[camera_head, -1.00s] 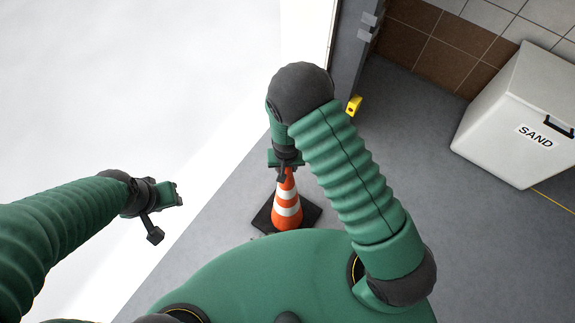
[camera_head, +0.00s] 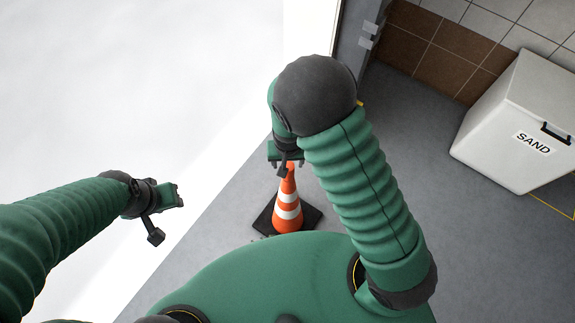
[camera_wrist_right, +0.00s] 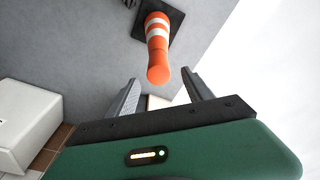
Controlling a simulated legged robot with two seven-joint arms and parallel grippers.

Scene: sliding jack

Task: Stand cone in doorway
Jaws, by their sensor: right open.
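The orange and white striped cone (camera_head: 288,212) stands upright on its black square base on the grey floor, just right of the bright doorway area (camera_head: 215,150). My right gripper (camera_head: 287,168) is at the cone's top in the head view, partly hidden by my own arm. In the right wrist view my right gripper (camera_wrist_right: 162,90) is open, and the cone (camera_wrist_right: 157,45) has its tip in front of the gap between the fingers. I see no grip on it. My left gripper (camera_head: 163,205) hangs empty over the bright area, away from the cone; its jaw opening is unclear.
A white bin marked SAND (camera_head: 510,125) stands at the right by the tiled wall (camera_head: 440,55). A dark grey door frame (camera_head: 358,45) is at the top. A small yellow item (camera_head: 360,103) shows barely behind my right arm. The floor between frame and bin is clear.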

